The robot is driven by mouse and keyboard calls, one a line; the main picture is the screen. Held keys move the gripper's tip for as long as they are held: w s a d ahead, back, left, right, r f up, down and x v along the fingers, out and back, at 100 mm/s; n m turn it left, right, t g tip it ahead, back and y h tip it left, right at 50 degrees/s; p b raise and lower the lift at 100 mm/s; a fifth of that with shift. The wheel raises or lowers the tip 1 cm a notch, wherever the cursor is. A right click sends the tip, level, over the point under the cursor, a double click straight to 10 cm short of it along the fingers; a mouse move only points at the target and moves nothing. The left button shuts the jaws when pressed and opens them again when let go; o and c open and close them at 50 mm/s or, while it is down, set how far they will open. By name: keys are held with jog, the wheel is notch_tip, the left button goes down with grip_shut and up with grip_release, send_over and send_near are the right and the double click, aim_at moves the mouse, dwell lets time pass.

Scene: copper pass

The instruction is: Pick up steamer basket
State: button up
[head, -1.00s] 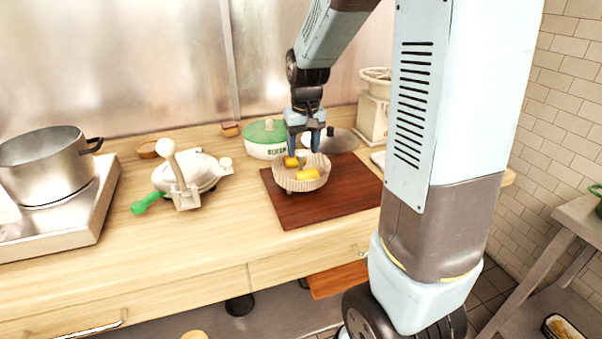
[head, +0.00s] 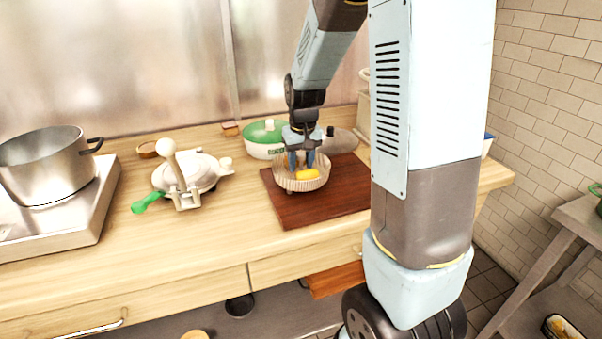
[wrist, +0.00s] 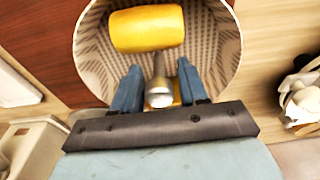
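The steamer basket (head: 301,183) is a round, ribbed, pale basket on a dark red-brown cutting board (head: 345,191). In the wrist view the basket (wrist: 226,20) fills the upper middle, with a yellow piece (wrist: 147,28) inside. A second yellow piece is partly hidden below the gripper. My gripper (head: 301,166) is low over the basket, its fingertips inside the rim. In the wrist view my gripper (wrist: 160,75) has its two blue fingers apart, with the basket's central metal post (wrist: 159,88) between them. Whether a finger touches the post cannot be told.
A green-lidded white pot (head: 265,140) stands close behind the basket. A grey lid (head: 340,142) is behind right. A white hand-cranked tool (head: 188,174) with a green handle is to the left, beyond clear counter. A steel pot (head: 46,165) sits on a burner at far left.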

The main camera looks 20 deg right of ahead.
grip_shut()
dwell(0.3)
